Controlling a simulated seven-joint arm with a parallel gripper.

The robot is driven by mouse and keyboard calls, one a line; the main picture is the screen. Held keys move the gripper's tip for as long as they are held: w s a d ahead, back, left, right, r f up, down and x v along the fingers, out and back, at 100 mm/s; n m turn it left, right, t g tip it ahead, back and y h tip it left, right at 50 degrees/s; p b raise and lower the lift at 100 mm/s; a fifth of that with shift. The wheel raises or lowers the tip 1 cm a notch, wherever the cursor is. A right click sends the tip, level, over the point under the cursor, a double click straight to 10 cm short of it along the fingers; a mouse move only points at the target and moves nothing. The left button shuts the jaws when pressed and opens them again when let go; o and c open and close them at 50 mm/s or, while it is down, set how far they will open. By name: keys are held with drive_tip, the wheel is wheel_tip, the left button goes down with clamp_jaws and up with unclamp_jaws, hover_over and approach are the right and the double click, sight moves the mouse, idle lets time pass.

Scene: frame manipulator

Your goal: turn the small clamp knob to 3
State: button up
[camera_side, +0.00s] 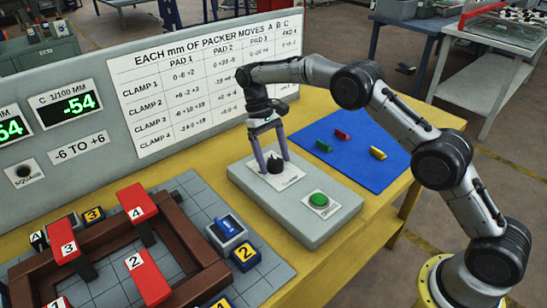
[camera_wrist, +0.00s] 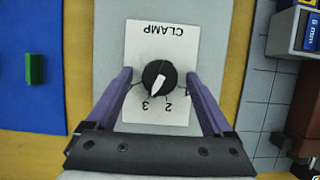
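The small clamp knob (camera_wrist: 160,80) is round and black with a white pointer, on a white CLAMP plate (camera_wrist: 145,40) that reads upside down in the wrist view. The pointer aims down and slightly left, at or close to the 3; I cannot tell whether it is exactly on the mark. The 2 and 1 lie further right. My gripper (camera_wrist: 159,76) is open, its purple fingers on either side of the knob with a visible gap on each side. In the side view my gripper (camera_side: 271,165) points down over the knob (camera_side: 275,166) on the grey box.
A green button (camera_side: 319,199) sits on the same grey box (camera_side: 310,230). A blue mat (camera_side: 350,165) with small coloured blocks lies to the right. A brown frame (camera_side: 185,235) with red numbered clamps is at the left. A chart panel (camera_side: 190,85) stands behind.

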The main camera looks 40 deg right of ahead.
sight(273, 156)
drive_tip(key=v, duration=0.6)
drive_tip(key=shift+w, duration=0.1)
drive_tip(key=shift+w+r, duration=0.2)
drive_tip(key=shift+r, duration=0.5)
